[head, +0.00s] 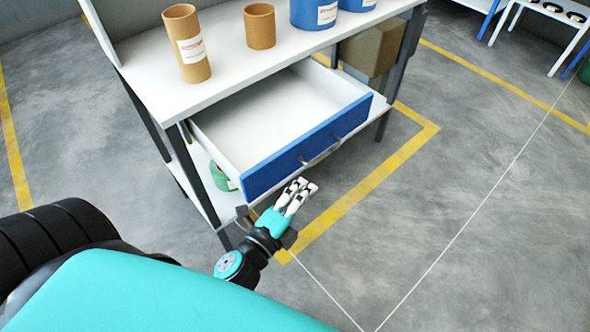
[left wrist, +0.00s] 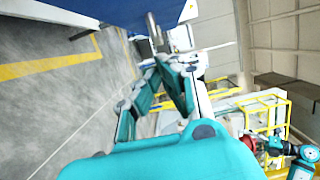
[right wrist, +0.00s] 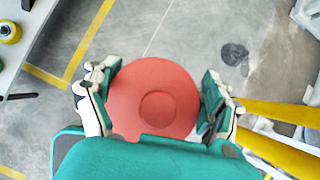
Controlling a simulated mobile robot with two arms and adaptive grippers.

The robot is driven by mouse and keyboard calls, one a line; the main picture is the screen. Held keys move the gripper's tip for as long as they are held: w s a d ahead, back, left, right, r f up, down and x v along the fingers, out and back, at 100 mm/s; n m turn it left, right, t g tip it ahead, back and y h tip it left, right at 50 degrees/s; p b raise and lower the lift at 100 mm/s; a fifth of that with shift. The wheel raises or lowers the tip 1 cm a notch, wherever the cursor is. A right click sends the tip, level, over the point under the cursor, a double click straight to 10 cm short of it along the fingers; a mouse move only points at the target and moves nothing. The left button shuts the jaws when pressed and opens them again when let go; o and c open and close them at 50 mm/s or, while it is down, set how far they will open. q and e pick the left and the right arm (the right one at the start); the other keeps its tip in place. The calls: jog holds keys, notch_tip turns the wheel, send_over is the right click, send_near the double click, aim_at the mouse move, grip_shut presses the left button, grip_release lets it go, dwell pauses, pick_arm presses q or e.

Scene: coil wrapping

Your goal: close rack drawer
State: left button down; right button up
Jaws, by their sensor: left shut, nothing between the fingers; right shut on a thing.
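The rack drawer (head: 258,122) is pulled out below the rack's top shelf, and its white inside looks empty. Its blue front (head: 285,163) carries a grey bar handle (head: 322,153). My left gripper (head: 306,188) is shut and empty, just in front of the drawer front and below the handle; I cannot tell whether it touches. The left wrist view shows the blue front (left wrist: 60,12) at the top, close to the left fingers (left wrist: 160,45). My right gripper (right wrist: 158,88) is shut on a red round object (right wrist: 130,95) and is out of the head view.
Brown cardboard tubes (head: 187,45) and blue containers (head: 313,12) stand on the rack's top shelf (head: 225,50). A brown box (head: 370,48) is under the top at the right, and a green item (head: 221,178) sits on the lower shelf.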

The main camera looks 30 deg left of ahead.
jog(key=shift+r, duration=0.3)
jog(key=shift+r+p, duration=0.25)
jog(key=shift+p, duration=0.05)
jog(key=shift+s+r, duration=0.1)
jog(key=shift+s, duration=0.05)
jog(key=shift+a, duration=0.1)
pick_arm(q)
jog(key=w+a, duration=0.2)
jog(key=a, duration=0.1)
jog(key=shift+w+a, duration=0.3)
jog(key=shift+w, duration=0.1)
jog(key=shift+a, duration=0.1)
